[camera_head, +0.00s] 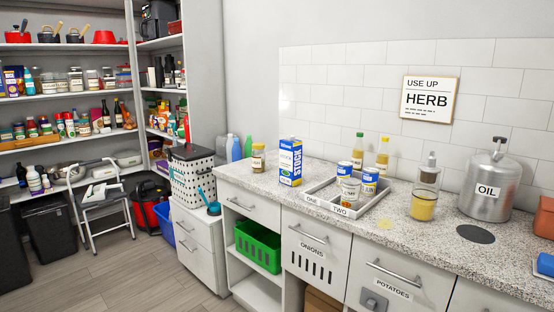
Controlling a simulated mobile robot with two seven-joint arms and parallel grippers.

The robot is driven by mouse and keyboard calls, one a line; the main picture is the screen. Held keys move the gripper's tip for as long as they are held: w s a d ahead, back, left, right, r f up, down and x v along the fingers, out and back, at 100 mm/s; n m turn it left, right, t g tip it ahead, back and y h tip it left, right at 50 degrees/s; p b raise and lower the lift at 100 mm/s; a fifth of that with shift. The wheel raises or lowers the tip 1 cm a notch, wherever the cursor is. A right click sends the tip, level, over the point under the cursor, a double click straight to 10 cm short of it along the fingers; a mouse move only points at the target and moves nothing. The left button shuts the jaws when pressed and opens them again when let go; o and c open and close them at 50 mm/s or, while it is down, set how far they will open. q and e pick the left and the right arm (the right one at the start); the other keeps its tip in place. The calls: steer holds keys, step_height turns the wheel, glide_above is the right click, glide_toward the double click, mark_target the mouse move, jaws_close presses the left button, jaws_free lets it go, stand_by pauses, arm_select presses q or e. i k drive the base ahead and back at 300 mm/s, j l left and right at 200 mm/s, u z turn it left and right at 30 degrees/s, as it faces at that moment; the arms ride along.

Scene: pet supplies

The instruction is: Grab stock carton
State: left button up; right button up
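The stock carton (290,163) is a blue and white box with "STOCK" printed down its side. It stands upright on the speckled countertop (340,228), behind and left of a grey tray. Nothing touches it that I can see. Neither of my grippers shows in the head view.
A labelled tray (318,201) holds several cans right of the carton. A small jar (258,157) stands to its left, and two bottles (383,153) stand behind the tray. Further right are a pump dispenser (425,190) and an oil drum (487,183). Floor at left is partly clear.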

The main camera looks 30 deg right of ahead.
mark_target(290, 151)
steer(key=i+j+z, duration=0.1)
steer(key=i+z, duration=0.15)
steer(key=i, duration=0.25)
steer(key=i+j+z, duration=0.25)
steer(key=i, duration=0.25)
steer(key=i+j+z, duration=0.2)
steer(key=i+z, duration=0.3)
steer(key=i+j+z, duration=0.25)
steer(key=z, duration=0.2)
steer(key=i+j+z, duration=0.25)
steer(key=j+z, duration=0.25)
